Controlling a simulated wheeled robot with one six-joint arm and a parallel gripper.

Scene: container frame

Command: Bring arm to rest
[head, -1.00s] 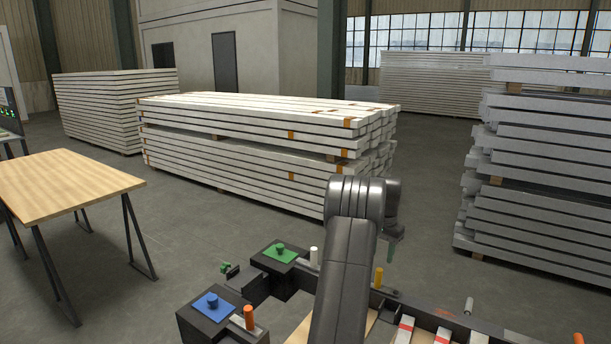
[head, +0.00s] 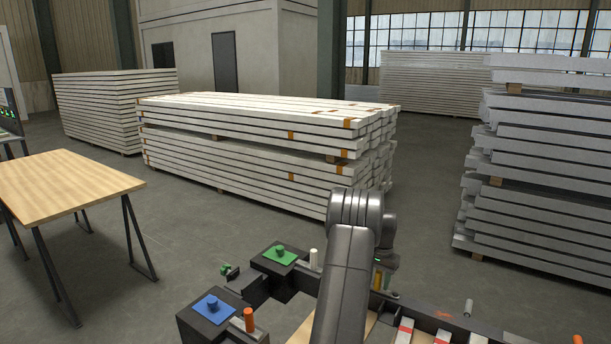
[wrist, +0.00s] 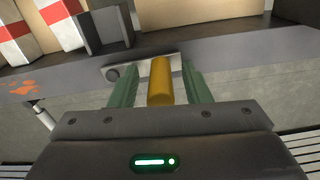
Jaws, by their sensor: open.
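My gripper (wrist: 160,88) shows in the wrist view with its two green fingers apart. A yellow cylinder (wrist: 160,82) appears between them, with a gap on either side. I cannot tell how deep it sits between the fingers. In the head view my arm reaches forward over the frame, and its wrist hangs down at the frame's far edge.
A block with a green plate (head: 280,255) and one with a blue plate (head: 213,306) stand left of my arm. An orange cylinder (head: 249,319) and a white one (head: 313,259) stand near them. A wooden table (head: 65,190) is at left; stacked beams (head: 260,140) lie behind.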

